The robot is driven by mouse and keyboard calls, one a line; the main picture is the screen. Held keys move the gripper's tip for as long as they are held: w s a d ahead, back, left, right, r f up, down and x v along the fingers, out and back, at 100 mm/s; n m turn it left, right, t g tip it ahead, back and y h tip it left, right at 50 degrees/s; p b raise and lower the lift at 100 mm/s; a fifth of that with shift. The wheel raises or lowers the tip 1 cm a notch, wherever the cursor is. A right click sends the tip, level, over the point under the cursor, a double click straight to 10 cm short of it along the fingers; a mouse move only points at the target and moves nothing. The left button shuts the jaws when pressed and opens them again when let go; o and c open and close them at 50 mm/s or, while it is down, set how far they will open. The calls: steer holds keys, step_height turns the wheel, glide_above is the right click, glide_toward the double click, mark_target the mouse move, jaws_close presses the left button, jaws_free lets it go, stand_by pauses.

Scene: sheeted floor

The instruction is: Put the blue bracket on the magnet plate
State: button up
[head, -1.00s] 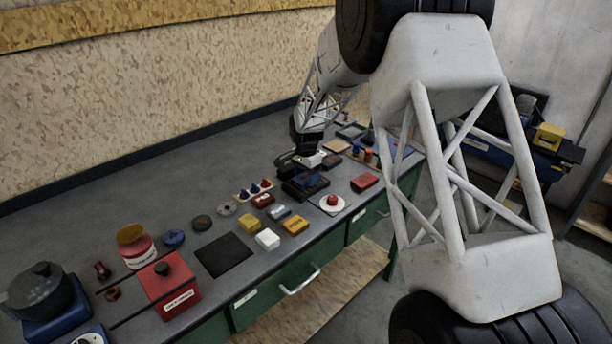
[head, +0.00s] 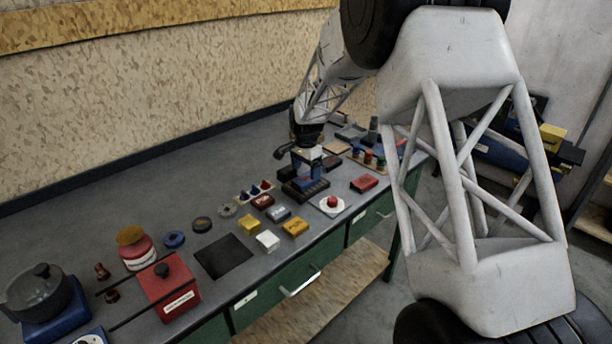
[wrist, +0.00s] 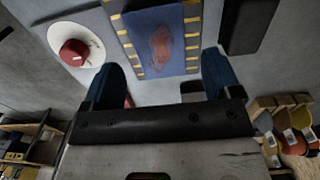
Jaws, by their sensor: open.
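My gripper (head: 308,172) is open above a dark tray (head: 308,194) on the bench. In the wrist view its two dark blue fingers (wrist: 160,72) stand well apart. Beyond them lies a flat blue panel (wrist: 158,42) with yellow dashes along its sides and a reddish stain. A small dark grey block (wrist: 193,90) shows beside the right finger. I cannot single out the blue bracket. A black square plate (head: 222,256) lies flat and bare at the bench's front; I cannot tell whether it is the magnet plate.
A white disc with a red knob (head: 332,204) sits right of the tray, also in the wrist view (wrist: 76,50). Small yellow (head: 295,227), white (head: 267,240) and red (head: 364,183) blocks lie nearby. A red box (head: 168,282) stands at left. The bench's back left is clear.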

mark_target(307, 179)
step_height(307, 179, up, 9)
steer(key=shift+f, duration=0.15)
stand_by(1.0)
steer(key=s+d+r+n, duration=0.1)
steer(key=s+d+r, duration=0.35)
steer(key=s, duration=0.35)
steer(key=s+d+r+n+t, duration=0.15)
steer(key=s+d+r, duration=0.3)
steer(key=s, duration=0.45)
steer(key=s+d+r+n, duration=0.2)
steer(key=s+d+r, duration=0.25)
steer(key=s, duration=0.35)
steer(key=s+d+f+n, duration=0.1)
steer(key=s+d, duration=0.1)
steer(key=s, duration=0.7)
steer(key=s+d+f+n, duration=0.1)
steer(key=s+d+n, duration=0.1)
steer(key=s, duration=0.8)
steer(key=s+d+f+n+t, duration=0.1)
steer(key=s+d, duration=0.2)
steer(key=s, duration=0.7)
steer(key=shift+s+d+f, duration=0.2)
steer(key=shift+d+f, duration=0.05)
steer(key=shift+d, duration=0.15)
